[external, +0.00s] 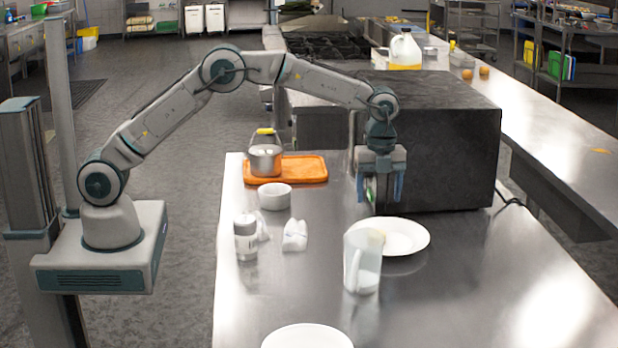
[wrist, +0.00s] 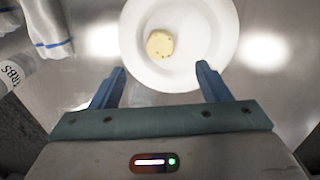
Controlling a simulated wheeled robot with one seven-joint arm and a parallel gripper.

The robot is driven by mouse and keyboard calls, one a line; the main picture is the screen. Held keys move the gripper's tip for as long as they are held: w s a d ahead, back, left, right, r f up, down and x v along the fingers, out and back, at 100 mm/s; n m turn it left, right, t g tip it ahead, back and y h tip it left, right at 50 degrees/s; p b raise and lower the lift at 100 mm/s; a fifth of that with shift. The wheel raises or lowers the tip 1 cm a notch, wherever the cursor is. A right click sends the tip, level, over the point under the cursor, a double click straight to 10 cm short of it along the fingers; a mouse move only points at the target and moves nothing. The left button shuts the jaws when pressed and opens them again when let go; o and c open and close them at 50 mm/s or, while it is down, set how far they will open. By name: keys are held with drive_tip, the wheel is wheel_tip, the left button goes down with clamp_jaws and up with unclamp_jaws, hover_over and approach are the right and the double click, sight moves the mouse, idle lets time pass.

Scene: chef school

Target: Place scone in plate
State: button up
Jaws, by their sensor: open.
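The scone (wrist: 160,44), small, round and pale yellow, lies on a white plate (wrist: 215,25) in the wrist view. In the external view this plate (external: 408,238) sits in front of the dark oven, and the scone shows only faintly behind a translucent pitcher. My gripper (external: 384,192) is open and empty, pointing down by the oven's front at the plate's back edge. In the wrist view its blue fingers (wrist: 161,70) are apart, with the scone ahead of the gap and not touched. A second white plate (external: 307,338) is partly cut off at the bottom edge of the external view.
The translucent pitcher (external: 362,275) stands at the plate's front left. A shaker (external: 246,240), crumpled white wrappers (external: 295,236) and a white bowl (external: 275,196) stand to the left. A pot (external: 265,160) is on an orange board (external: 308,170). The dark oven (external: 450,140) blocks the back; the right front counter is clear.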

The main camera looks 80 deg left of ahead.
drive_tip(key=s+a+r+n+t, duration=0.1)
drive_tip(key=s+r+n+t, duration=0.1)
drive_tip(key=s+r+n, duration=1)
drive_tip(key=s+a+f+n+t, duration=0.1)
drive_tip(key=s+n, duration=0.5)
drive_tip(key=s, duration=2.3)
drive_tip(key=shift+f, duration=0.35)
